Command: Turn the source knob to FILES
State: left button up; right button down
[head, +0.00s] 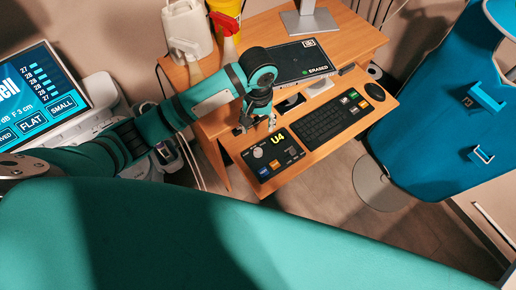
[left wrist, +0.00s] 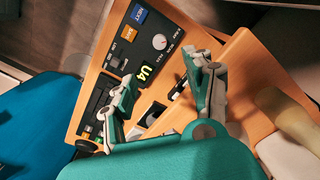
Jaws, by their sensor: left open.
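The source knob (head: 257,152) is a small round pale knob on the black control panel (head: 286,157), at the front left of the wooden desk. In the left wrist view the knob (left wrist: 159,41) shows as a white disc with small labels around it, too small to read surely. A yellow "U4" display (left wrist: 145,72) is beside it. My left gripper (head: 257,127) hangs above the desk just behind the panel, apart from the knob. In the left wrist view its two fingers (left wrist: 167,74) are spread wide with nothing between them. My right gripper is not in view.
A keyboard (head: 325,121) and a mouse (head: 374,91) lie right of the panel.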

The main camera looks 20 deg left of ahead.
aim_at(258, 151)
pick_arm(q)
notch_tip(258, 151, down, 16)
jog(key=shift+f, duration=0.15)
jog(key=shift+c, duration=0.4)
grip_shut()
